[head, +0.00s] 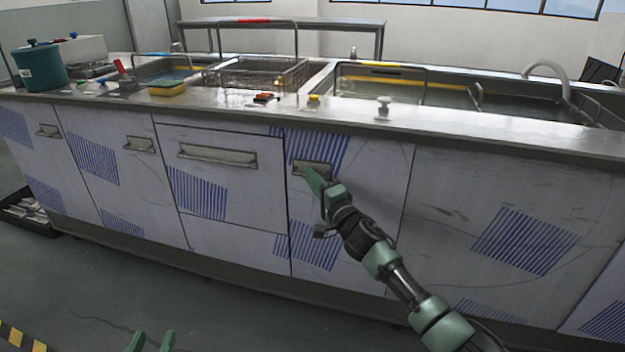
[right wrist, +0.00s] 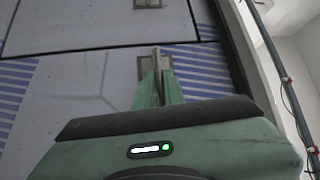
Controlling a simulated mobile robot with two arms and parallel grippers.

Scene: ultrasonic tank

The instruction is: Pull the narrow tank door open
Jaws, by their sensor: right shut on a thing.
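The narrow tank door (head: 378,175) is a pale panel with blue stripes in the middle of the steel counter's front. Its edges look flush with the neighbouring panels. Its small metal handle (head: 325,166) is near its upper left. My right gripper (head: 310,174) is shut on this handle. In the right wrist view the gripper's green fingers (right wrist: 158,62) are close together at the handle (right wrist: 145,66), partly hiding it. My left gripper (head: 151,341) is at the bottom edge, fingers apart and empty, far from the door.
A wide drawer (head: 225,180) with a long handle adjoins the door on the left. The countertop holds a wire basket (head: 255,75), a green pot (head: 40,68) and small items. The floor (head: 200,300) before the door is clear.

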